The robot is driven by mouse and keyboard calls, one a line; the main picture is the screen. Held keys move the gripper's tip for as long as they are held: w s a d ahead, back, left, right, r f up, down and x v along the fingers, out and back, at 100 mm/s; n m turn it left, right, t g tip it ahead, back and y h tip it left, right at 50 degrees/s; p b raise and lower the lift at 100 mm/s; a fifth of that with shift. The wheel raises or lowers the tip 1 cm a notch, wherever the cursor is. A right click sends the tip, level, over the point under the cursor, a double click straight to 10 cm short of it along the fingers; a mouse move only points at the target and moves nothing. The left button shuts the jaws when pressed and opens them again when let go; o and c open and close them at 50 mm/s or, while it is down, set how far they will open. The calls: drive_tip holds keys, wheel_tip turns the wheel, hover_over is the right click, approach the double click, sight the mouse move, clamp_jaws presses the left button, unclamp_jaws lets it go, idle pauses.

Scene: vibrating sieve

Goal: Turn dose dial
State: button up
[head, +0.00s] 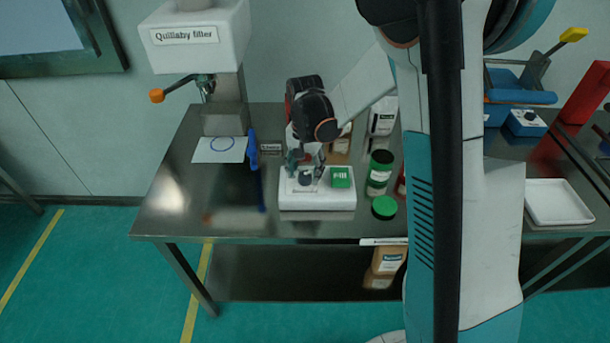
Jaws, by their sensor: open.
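The dose dial (305,179) is a small dark grey knob on the left part of a white dosing box (318,201) on the steel table. A green block marked "Fill" (341,177) sits to its right on the same box. My gripper (306,164) points down over the dial from behind. Its fingers are apart, one to each side of the dial. The picture is too small to tell whether they touch it. The dial's markings are too small to read.
On the left are a blue tool (253,150), a white sheet (220,149) with a circle, and the Quillaby filter (195,40). A white tray (558,202) lies far right.

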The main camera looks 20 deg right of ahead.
drive_tip(key=shift+f, duration=0.55)
drive_tip(key=c, duration=1.1)
